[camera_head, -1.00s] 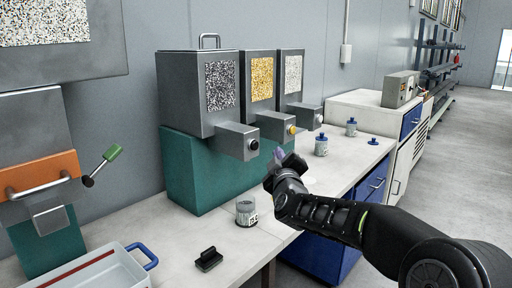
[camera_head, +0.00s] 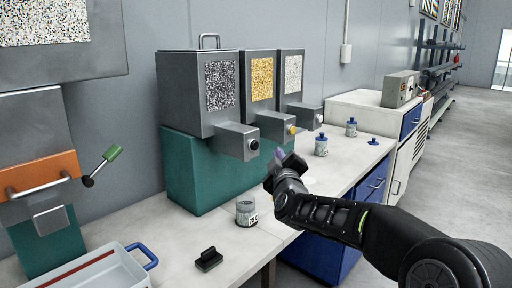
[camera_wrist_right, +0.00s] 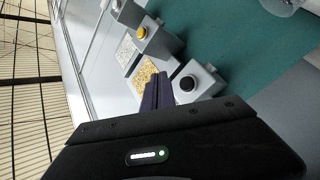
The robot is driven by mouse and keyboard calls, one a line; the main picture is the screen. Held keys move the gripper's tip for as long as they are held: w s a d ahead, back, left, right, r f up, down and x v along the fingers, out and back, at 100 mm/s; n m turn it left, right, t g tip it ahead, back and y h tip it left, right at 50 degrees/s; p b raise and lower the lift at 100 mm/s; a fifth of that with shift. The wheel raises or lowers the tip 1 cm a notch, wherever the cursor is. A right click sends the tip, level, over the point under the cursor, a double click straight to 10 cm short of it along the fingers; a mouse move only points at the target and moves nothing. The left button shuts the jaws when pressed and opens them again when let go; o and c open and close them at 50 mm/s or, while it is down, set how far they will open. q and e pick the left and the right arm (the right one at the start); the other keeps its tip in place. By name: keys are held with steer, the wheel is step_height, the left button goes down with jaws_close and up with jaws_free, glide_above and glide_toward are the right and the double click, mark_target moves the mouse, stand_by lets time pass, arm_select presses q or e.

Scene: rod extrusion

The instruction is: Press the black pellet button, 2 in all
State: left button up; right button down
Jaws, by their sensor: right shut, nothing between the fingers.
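The black button (camera_head: 253,145) is a round black knob on the grey spout box of the dispenser with black-and-white pellets (camera_head: 220,85). It also shows in the right wrist view (camera_wrist_right: 187,83). My right gripper (camera_head: 279,154) is shut and empty, just to the right of the black button, with a visible gap. In the right wrist view its dark fingers (camera_wrist_right: 156,90) are together, left of the button and apart from it. An open jar (camera_head: 246,214) with a label stands on the bench below the spout. My left gripper is out of view.
Two more dispensers stand alongside, with a yellow button (camera_head: 292,130) and a white button (camera_head: 319,120). Lidded jars (camera_head: 321,147) stand farther right. A black handled block (camera_head: 208,259) and a tray (camera_head: 92,272) are at the front left.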

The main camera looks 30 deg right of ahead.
mark_target(254, 146)
steer(key=s+d+f+m+h, duration=0.1)
steer(key=s+d+m, duration=0.1)
steer(key=s+d, duration=0.25)
steer(key=a+m, duration=0.1)
steer(key=m, duration=0.4)
steer(key=a+m, duration=0.1)
steer(key=m, duration=0.4)
steer(key=a+m+t+y, duration=0.1)
steer(key=m, duration=0.4)
steer(key=shift+w+a+r, duration=0.15)
steer(key=shift+w+r, duration=0.25)
steer(key=shift+w, duration=0.1)
steer(key=w+a+p, duration=0.2)
steer(key=w+p, duration=0.2)
steer(key=w, duration=0.4)
steer(key=shift+w+a, duration=0.15)
steer(key=shift+a, duration=0.1)
